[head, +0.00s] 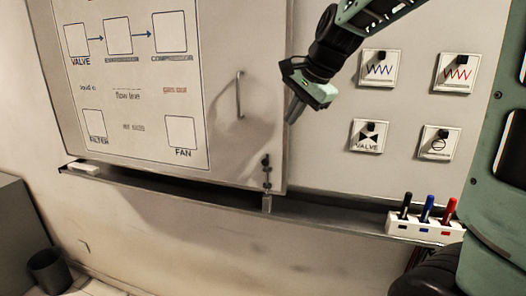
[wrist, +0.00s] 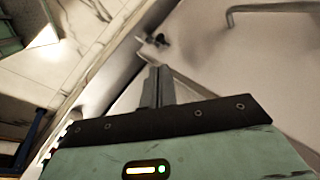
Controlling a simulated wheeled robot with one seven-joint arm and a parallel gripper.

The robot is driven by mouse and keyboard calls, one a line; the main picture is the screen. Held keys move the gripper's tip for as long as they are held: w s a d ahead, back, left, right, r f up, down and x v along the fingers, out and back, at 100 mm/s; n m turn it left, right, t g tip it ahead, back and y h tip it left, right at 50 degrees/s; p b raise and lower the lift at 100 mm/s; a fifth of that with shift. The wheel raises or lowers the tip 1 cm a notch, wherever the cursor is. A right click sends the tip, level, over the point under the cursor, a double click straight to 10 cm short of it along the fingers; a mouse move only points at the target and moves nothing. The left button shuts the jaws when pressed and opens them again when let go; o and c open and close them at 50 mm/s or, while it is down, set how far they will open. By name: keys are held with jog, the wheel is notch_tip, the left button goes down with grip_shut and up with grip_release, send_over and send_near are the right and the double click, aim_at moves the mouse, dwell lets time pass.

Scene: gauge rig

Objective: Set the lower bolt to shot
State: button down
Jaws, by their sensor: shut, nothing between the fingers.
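The lower bolt (head: 266,172) is a small dark upright fitting at the bottom right corner of the white door panel (head: 238,140), just above the ledge. In the wrist view, a small dark and pale fitting beyond my fingertips looks like the bolt (wrist: 157,40). Whether its rod is shot or drawn is too small to tell. My gripper (head: 291,115) is shut and empty. It points down near the door's right edge, above and to the right of the bolt, apart from it. In the wrist view the closed fingers (wrist: 159,72) point towards the fitting.
A bar handle (head: 239,95) stands out from the door left of my gripper. Several square switch plates (head: 379,69) are on the right panel. The ledge (head: 330,217) runs below, with a marker holder (head: 425,226) at right and an eraser-like block (head: 84,168) at left.

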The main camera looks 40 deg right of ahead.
aim_at(267, 160)
jog(key=shift+f, duration=0.1)
jog(key=p+x, duration=0.2)
jog(key=x, duration=1.2)
jog(key=shift+p, duration=0.4)
notch_tip(267, 160, down, 3)
jog(key=b, duration=0.3)
jog(key=shift+s, duration=0.1)
jog(key=shift+f, duration=0.1)
